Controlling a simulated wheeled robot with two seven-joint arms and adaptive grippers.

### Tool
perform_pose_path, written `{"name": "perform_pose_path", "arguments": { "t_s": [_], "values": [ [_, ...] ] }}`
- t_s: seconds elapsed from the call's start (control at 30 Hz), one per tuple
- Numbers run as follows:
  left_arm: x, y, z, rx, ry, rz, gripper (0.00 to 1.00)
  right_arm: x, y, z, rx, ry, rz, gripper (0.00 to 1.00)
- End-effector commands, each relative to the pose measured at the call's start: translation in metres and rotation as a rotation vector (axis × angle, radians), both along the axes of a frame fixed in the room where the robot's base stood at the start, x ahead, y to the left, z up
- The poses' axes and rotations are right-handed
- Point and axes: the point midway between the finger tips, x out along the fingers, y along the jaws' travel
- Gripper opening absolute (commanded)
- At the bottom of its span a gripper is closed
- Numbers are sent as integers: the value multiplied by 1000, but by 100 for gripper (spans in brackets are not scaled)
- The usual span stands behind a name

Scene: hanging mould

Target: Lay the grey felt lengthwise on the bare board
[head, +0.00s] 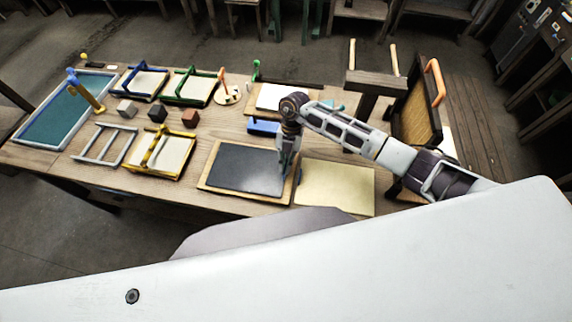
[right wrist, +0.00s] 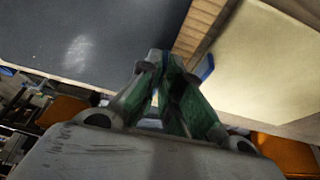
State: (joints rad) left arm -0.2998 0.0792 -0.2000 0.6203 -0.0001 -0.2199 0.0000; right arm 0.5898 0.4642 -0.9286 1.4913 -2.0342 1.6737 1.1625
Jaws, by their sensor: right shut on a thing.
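A dark grey sheet, the grey felt (head: 243,168), lies lengthwise over a light wooden board (head: 206,181) at the table's front; a strip of board shows around it. My right gripper (head: 284,177) points down at the felt's right edge and is shut on that edge. In the right wrist view the closed fingertips (right wrist: 160,56) meet the edge of the felt (right wrist: 90,38), with the board's wooden edge (right wrist: 203,25) beside them. I cannot tell whether the held edge touches the board. The fingers hide part of that edge. My left gripper is not in view.
A cream sheet (head: 335,188) lies just right of the board. A dark wooden stand (head: 372,85) and an upright mould (head: 416,115) are at the right. Several frames fill the left side.

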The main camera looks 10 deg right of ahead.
Motion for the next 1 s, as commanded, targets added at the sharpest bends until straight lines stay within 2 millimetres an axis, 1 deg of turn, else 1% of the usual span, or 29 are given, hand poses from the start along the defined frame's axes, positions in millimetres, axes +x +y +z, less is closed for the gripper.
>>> {"name": "perform_pose_path", "arguments": {
  "t_s": [0.27,0.4,0.43,0.57,1.0],
  "values": [
    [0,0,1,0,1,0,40,0,0,1,1,-1,1,0],
    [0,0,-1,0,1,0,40,0,0,-1,1,0,0,0],
    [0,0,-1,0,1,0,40,0,0,-1,0,0,0,11],
    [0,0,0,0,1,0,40,0,0,-1,0,0,0,28],
    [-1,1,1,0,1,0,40,0,0,1,0,0,0,28]
  ]
}}
